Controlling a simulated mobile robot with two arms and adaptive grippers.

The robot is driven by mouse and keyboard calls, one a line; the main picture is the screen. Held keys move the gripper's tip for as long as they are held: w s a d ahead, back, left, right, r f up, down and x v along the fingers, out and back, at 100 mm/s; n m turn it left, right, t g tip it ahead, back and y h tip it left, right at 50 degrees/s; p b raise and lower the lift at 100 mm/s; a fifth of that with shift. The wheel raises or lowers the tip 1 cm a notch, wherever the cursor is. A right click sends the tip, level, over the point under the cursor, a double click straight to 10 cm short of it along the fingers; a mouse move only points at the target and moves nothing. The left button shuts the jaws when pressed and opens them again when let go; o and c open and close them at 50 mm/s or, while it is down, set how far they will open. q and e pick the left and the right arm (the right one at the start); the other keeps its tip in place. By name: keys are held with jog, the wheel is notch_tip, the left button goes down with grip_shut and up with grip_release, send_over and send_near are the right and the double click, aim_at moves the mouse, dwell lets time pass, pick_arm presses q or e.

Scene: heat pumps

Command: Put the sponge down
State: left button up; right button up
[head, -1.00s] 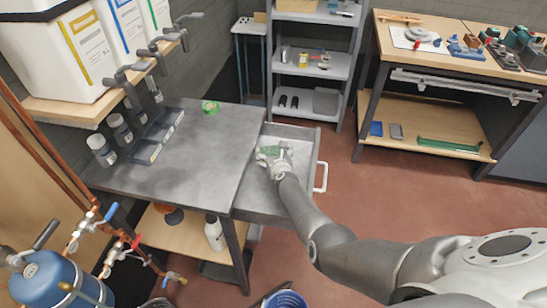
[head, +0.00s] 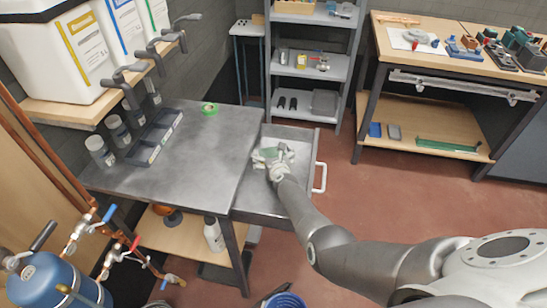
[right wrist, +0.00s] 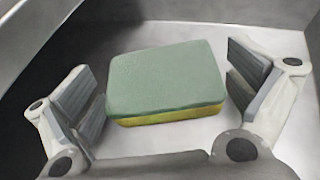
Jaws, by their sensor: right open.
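The sponge (right wrist: 165,85) has a green top and a yellow lower layer. In the right wrist view it lies flat on the metal floor of the drawer, between the two fingers of my right gripper (right wrist: 165,95), with a gap on each side. My right gripper is open around it. In the head view my right gripper (head: 270,158) is inside the pulled-out drawer (head: 266,206), and a bit of the green sponge (head: 270,152) shows between its fingers. My left gripper is not in view.
A grey worktop (head: 205,160) adjoins the drawer, with a green tape roll (head: 209,108) on it. The drawer has a white handle (head: 320,177). Grey shelves (head: 303,65) stand behind, and a wooden workbench (head: 430,45) at the right. The red floor between is clear.

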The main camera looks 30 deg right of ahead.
jog(key=shift+r+p, duration=0.3)
jog(key=shift+r, duration=0.05)
jog(key=p+v, duration=0.8)
jog(key=v, duration=0.3)
jog(key=shift+s+p, duration=0.1)
jog(key=shift+p, duration=0.2)
jog(key=shift+s+a, duration=0.15)
jog(key=shift+s, duration=0.25)
